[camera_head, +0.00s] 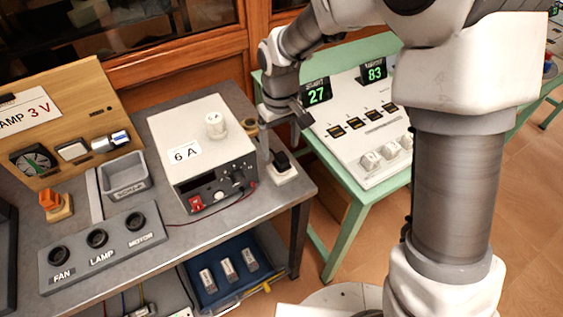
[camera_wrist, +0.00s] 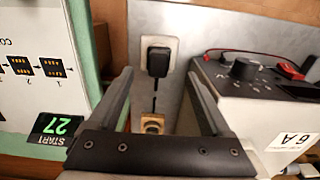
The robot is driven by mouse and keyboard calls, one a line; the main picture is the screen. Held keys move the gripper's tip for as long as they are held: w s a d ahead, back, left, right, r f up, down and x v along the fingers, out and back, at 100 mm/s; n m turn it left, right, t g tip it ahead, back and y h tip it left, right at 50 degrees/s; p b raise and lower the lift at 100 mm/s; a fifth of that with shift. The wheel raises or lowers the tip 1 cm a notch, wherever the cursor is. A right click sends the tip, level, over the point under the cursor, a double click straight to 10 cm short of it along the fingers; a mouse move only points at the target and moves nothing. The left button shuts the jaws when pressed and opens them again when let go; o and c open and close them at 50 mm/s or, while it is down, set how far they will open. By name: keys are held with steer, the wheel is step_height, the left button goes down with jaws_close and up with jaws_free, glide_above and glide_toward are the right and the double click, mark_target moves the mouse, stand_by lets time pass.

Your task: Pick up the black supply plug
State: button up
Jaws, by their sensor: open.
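The black supply plug (camera_head: 281,160) stands on a small white base plate (camera_head: 285,175) at the right end of the grey bench, beside the power supply box. My gripper (camera_head: 284,133) is open and empty, above and behind the plug. In the wrist view its fingertips (camera_wrist: 160,74) appear on either side of the plug. I see no contact with it.
The 6 A power supply (camera_head: 203,150) stands close left of the plug, with red and black leads. A brass-coloured fitting (camera_wrist: 152,123) sits near the plug. The green-framed table (camera_head: 335,210) with number displays stands to the right.

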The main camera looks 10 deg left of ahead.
mark_target(282, 156)
step_height(282, 156, down, 5)
steer(key=shift+d+f+b, duration=0.15)
steer(key=shift+b, duration=0.3)
steer(key=shift+w, duration=0.1)
jaws_close()
